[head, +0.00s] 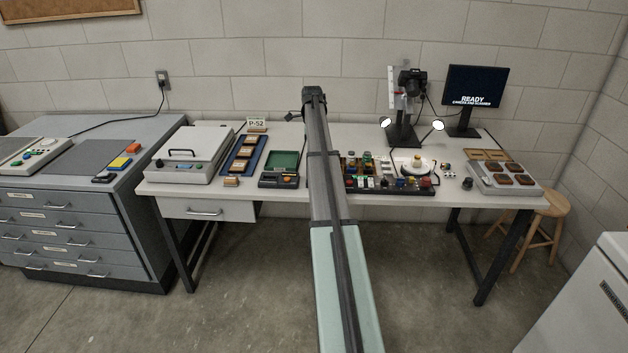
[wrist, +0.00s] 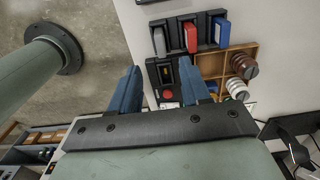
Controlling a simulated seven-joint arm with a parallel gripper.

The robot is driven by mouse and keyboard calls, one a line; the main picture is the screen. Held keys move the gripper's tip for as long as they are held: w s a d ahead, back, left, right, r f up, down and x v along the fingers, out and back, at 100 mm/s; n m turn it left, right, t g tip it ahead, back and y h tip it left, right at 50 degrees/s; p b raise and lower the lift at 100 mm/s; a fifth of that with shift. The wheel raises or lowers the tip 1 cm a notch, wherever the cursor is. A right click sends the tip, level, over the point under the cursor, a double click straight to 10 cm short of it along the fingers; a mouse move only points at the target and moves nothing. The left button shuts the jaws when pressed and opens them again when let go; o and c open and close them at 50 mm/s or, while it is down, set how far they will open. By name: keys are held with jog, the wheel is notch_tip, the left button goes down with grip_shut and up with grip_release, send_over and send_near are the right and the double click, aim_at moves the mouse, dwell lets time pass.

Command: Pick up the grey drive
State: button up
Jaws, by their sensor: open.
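The grey drive (wrist: 158,40) stands in the left slot of a black holder (wrist: 174,43) in the wrist view. A red drive (wrist: 190,36) and a blue drive (wrist: 220,31) sit to its right in the same holder. My gripper (wrist: 160,64) is open, with its two blue fingers pointing towards the holder. In the head view my arm crosses the middle of the bench, my gripper is not seen, and I cannot make out the grey drive.
A black box with a red button (wrist: 166,94) lies near the fingers. Beside it is a wooden tray (wrist: 209,66) with brown and white ridged pieces (wrist: 243,65). In the head view the white bench (head: 290,192) is crowded; a stool (head: 548,225) stands at right.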

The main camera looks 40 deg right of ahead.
notch_tip(320, 180, down, 7)
jog(key=shift+r, duration=0.1)
jog(key=shift+s+d+f, duration=0.15)
jog(key=shift+f, duration=1.15)
jog(key=shift+s+d+f, duration=0.1)
jog(key=shift+f, duration=1.2)
grip_shut()
